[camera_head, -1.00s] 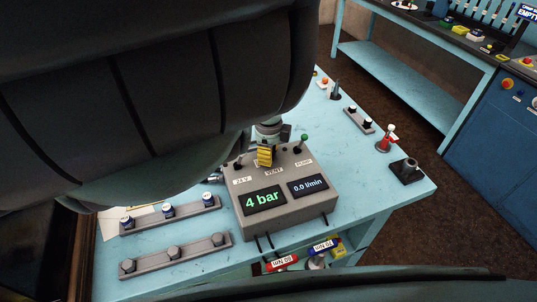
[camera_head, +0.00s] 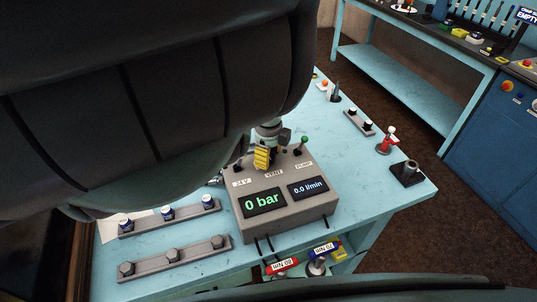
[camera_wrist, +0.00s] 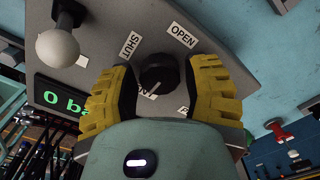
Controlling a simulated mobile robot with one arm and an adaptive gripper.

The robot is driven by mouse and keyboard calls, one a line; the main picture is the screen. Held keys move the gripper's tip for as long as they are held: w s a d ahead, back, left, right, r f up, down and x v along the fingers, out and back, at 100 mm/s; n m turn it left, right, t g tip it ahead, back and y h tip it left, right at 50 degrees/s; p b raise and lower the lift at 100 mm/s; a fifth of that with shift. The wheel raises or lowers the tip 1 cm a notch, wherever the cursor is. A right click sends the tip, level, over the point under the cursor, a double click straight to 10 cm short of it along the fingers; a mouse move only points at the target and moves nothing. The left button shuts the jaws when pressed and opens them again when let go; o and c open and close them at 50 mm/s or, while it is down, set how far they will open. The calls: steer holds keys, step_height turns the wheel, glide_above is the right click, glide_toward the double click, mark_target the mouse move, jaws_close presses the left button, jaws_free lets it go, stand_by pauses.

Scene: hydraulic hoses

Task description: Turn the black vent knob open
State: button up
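The black vent knob (camera_wrist: 158,72) is on the grey control box (camera_head: 290,212), which also shows in the wrist view (camera_wrist: 100,20). A white mark on the knob's lower edge points down-left in the wrist view, away from the OPEN label (camera_wrist: 182,36) and the SHUT label (camera_wrist: 130,45). My gripper (camera_wrist: 161,66), with yellow ribbed fingers, straddles the knob. The fingers are apart, with a narrow gap at the right; contact at the left is unclear. In the head view my gripper (camera_head: 262,158) hides the knob. The pressure display (camera_head: 264,203) reads 0 bar.
A white-ball lever (camera_wrist: 58,46) stands close to the left finger. A green-tipped PUMP lever (camera_head: 303,141) stands right of my gripper. Rails with fittings (camera_head: 172,261) lie on the blue bench (camera_head: 365,200). A red valve (camera_head: 386,141) stands to the right.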

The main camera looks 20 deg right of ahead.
steer(key=o, duration=0.3)
steer(key=shift+r, duration=0.1)
step_height(320, 180, up, 5)
steer(key=shift+a+r, duration=0.1)
steer(key=shift+r, duration=1.05)
